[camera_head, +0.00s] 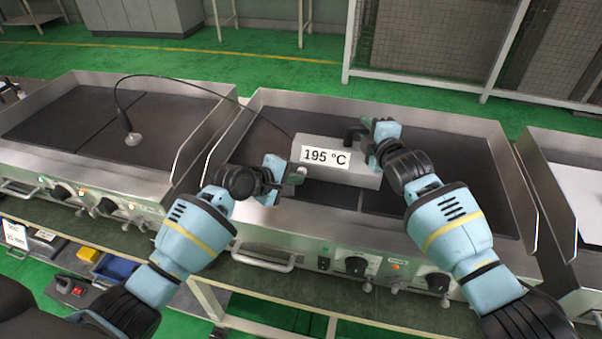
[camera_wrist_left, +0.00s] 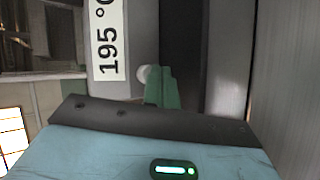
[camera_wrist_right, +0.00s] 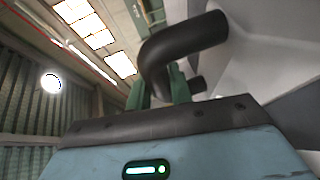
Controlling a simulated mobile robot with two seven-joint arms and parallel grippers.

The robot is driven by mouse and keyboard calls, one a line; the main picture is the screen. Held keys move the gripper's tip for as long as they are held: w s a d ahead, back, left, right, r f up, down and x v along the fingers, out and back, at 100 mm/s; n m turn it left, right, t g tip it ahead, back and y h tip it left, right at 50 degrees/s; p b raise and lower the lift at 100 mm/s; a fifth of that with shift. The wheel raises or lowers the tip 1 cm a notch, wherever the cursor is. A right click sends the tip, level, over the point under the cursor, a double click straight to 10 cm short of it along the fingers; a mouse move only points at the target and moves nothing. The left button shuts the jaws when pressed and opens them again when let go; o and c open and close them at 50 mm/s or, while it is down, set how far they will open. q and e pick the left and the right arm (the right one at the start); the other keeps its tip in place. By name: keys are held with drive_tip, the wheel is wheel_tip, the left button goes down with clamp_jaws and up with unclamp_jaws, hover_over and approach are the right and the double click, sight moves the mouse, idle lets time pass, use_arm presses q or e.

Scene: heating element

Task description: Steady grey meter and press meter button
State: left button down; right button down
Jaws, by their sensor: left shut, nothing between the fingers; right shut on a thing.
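The grey meter (camera_head: 360,178) sits on the dark plate of the middle heating unit, its white display reading 195 °C (camera_head: 325,157). Its display also shows in the left wrist view (camera_wrist_left: 108,40). My right gripper (camera_head: 367,137) is shut on the meter's black handle (camera_head: 352,132); the right wrist view shows the curved handle (camera_wrist_right: 185,42) between the green fingers. My left gripper (camera_head: 296,177) is shut and empty at the meter's lower left front. In the left wrist view its green fingertips are at a small pale round button (camera_wrist_left: 142,75); whether they touch it I cannot tell.
A black cable runs from the meter to a probe (camera_head: 132,137) standing on the left heating unit (camera_head: 60,115). Raised metal side walls edge the middle unit (camera_head: 480,125). Knobs (camera_head: 355,266) and a handle line its front. Bare plate lies right of the meter.

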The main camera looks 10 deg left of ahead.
use_arm(q)
drive_tip(key=shift+w, duration=0.45)
idle(0.6)
drive_tip(key=shift+s, duration=0.95)
drive_tip(key=shift+s, duration=0.1)
drive_tip(key=shift+s, duration=2.45)
use_arm(e)
drive_tip(key=c, duration=1.2)
unclamp_jaws()
drive_tip(key=shift+o, duration=0.2)
